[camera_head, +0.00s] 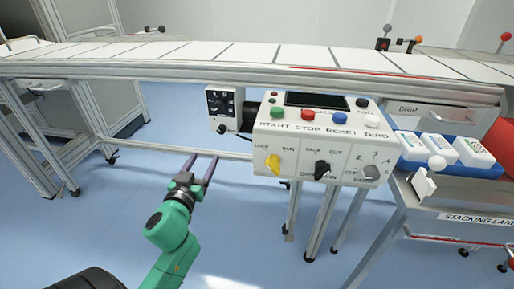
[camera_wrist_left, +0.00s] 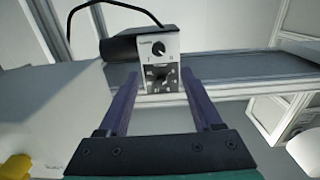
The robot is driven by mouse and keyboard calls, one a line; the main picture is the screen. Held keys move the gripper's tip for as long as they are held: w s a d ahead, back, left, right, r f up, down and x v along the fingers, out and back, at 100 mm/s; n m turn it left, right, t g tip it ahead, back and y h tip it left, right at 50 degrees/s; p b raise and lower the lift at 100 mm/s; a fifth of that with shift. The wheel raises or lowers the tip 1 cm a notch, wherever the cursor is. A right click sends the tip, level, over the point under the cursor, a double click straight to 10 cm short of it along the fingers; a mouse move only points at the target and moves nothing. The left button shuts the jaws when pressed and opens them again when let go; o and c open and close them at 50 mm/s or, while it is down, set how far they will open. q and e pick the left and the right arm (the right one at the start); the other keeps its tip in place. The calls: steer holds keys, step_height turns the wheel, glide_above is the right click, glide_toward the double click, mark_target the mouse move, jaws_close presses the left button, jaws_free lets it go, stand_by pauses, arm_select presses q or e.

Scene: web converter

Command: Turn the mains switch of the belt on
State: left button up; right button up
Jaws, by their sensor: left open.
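A small box (camera_head: 238,112) with a black dial panel (camera_head: 219,101) hangs under the belt (camera_head: 230,52), and a black knob (camera_head: 221,129) sits below the dial. I cannot read which one is marked as the mains switch. In the left wrist view the box's pale plate carries a black rotary knob (camera_wrist_left: 158,47), and the dial panel (camera_wrist_left: 160,76) shows below it, partly in shadow. My left gripper (camera_head: 203,157) is open and empty, below and in front of the box. In the left wrist view its fingers (camera_wrist_left: 159,80) point at the box, apart from it. My right gripper is not in view.
A control panel (camera_head: 315,135) with coloured buttons and a yellow knob (camera_head: 273,163) stands right of the box. A blue tray (camera_head: 450,157) with white containers is further right. A frame rail (camera_head: 236,155) runs behind the gripper.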

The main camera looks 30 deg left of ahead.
mark_target(220, 131)
arm_select(q)
steer(key=x, duration=0.9)
steer(key=b+x, duration=0.1)
steer(key=x, duration=0.3)
steer(key=shift+w+r, duration=0.3)
steer(key=shift+w, duration=0.1)
jaws_close()
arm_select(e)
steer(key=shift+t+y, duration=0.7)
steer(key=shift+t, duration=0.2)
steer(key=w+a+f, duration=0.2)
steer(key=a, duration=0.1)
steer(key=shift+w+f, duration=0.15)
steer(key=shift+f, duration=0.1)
